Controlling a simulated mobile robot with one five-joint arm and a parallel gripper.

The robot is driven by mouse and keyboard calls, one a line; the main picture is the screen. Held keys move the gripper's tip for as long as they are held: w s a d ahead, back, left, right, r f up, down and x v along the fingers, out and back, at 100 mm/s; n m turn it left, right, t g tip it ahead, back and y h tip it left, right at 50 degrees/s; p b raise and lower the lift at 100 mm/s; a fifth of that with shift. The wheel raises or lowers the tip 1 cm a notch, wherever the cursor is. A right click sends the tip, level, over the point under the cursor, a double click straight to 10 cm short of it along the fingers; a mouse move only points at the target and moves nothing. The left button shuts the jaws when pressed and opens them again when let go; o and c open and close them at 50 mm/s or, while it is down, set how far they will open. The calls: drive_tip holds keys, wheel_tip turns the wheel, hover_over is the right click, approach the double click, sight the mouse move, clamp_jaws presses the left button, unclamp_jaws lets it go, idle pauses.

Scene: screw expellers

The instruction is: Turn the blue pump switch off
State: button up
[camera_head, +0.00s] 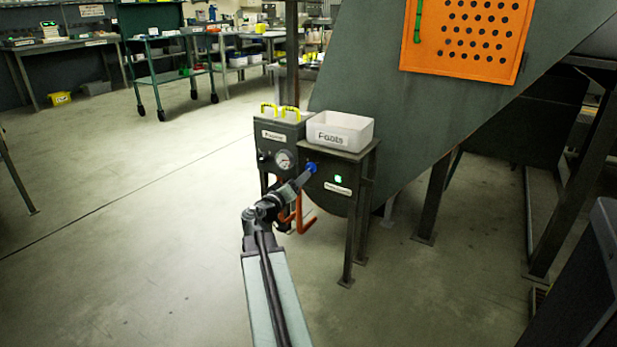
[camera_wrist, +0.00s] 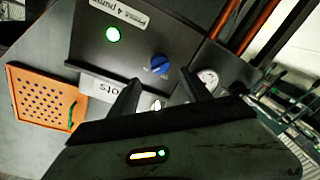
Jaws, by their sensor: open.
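The blue pump switch (camera_head: 311,167) is a round knob on the dark front panel (camera_head: 330,195) of a small stand. It also shows in the wrist view (camera_wrist: 160,64), with a pale mark across its face. A green light (camera_head: 338,179) glows on the same panel, and the wrist view shows it lit too (camera_wrist: 113,34). My gripper (camera_head: 306,174) is close to the knob in the head view. In the wrist view my gripper (camera_wrist: 158,82) is open, its two fingers spread on either side of and below the knob. Whether they touch it I cannot tell.
A white bin labelled "Foots" (camera_head: 338,130) sits on top of the stand. A pressure gauge (camera_head: 285,159) and a grey box with yellow handles (camera_head: 280,125) are just left. An orange bent handle (camera_head: 303,219) hangs below. Open floor lies to the left.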

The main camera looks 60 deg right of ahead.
sight(310, 169)
drive_tip(key=d, duration=0.7)
drive_tip(key=shift+w+d, duration=0.2)
drive_tip(key=shift+w, duration=0.15)
clamp_jaws()
